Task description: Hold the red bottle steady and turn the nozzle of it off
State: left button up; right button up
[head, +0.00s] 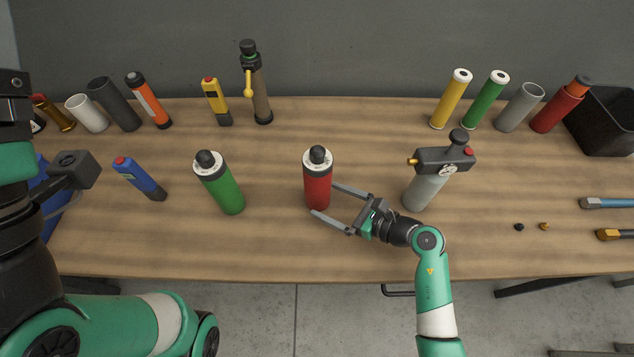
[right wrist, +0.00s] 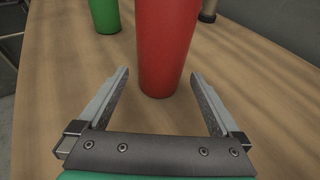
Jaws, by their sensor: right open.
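The red bottle (head: 318,186) stands upright on the wooden table, with a white collar and a black nozzle (head: 317,155) on top. My right gripper (head: 324,199) is open low beside it, with its fingertips reaching the lower part of the bottle. In the right wrist view the red bottle (right wrist: 165,50) rises just ahead, between the lines of the two open fingers. I cannot tell whether a finger touches it. My left arm is at the left edge in the head view, and its gripper (head: 68,205) is partly visible; its jaw state is unclear.
A green bottle (head: 222,187) stands left of the red one, and a grey bottle (head: 425,185) with a gauge stands to the right. Several tubes and torches line the back. A black bin (head: 603,125) is at the back right. The table's front strip is clear.

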jog(key=shift+b+x, duration=0.6)
jog(key=shift+x, duration=0.65)
jog(key=shift+w+a+f, duration=0.1)
jog(key=shift+w+a, duration=0.15)
jog(key=shift+a, duration=0.05)
